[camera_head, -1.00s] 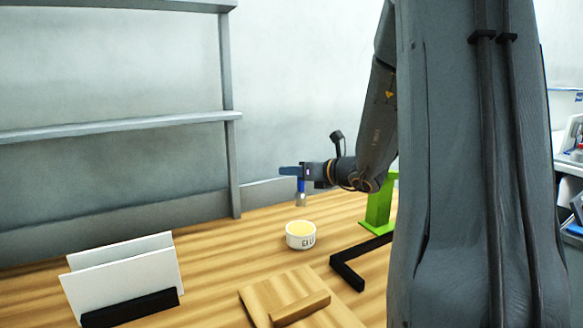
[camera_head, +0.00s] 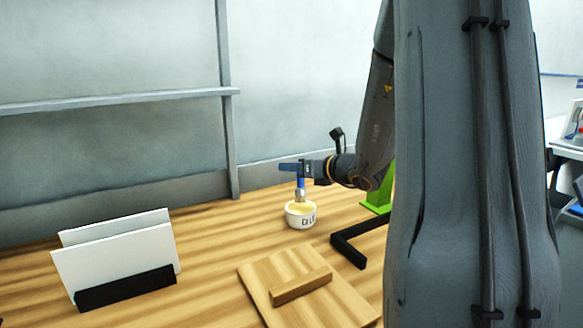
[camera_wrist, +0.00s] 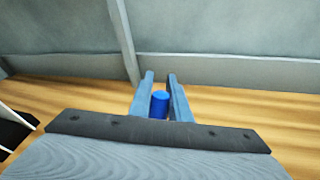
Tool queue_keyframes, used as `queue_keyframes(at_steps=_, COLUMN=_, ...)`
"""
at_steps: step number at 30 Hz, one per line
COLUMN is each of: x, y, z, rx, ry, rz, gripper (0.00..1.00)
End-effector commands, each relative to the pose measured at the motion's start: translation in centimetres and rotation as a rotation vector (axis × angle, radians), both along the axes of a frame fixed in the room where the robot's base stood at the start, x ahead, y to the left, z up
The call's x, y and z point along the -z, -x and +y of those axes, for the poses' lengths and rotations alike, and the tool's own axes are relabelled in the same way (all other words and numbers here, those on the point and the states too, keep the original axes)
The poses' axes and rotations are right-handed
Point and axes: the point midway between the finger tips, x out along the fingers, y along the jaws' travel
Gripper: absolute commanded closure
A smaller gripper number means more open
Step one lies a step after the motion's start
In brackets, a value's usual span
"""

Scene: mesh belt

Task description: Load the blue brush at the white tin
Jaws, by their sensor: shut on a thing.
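The blue brush (camera_head: 300,188) hangs upright from my gripper (camera_head: 292,167), with its blue handle between the fingers and its metal and bristle end down. In the wrist view the top of the blue handle (camera_wrist: 160,99) shows between the two fingers of my gripper (camera_wrist: 160,78). The white tin (camera_head: 301,217) stands on the wooden table, with dark lettering on its side and pale yellow contents at its top. The brush's lower end is at the tin's opening, over or in the yellow contents; I cannot tell how deep.
A wooden board (camera_head: 273,304) with a raised bar lies in front of the tin. A black angled bracket (camera_head: 347,250) and a green stand (camera_head: 379,199) are to the right. A black holder (camera_head: 126,288) with white panels (camera_head: 118,252) stands at left. Table between holder and tin is clear.

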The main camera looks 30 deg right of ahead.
Motion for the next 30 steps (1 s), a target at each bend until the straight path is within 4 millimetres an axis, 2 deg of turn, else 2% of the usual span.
queue_keyframes(at_steps=30, x=0.68, y=-0.01, z=0.00, rx=0.000, ry=0.000, rz=0.000, gripper=1.00)
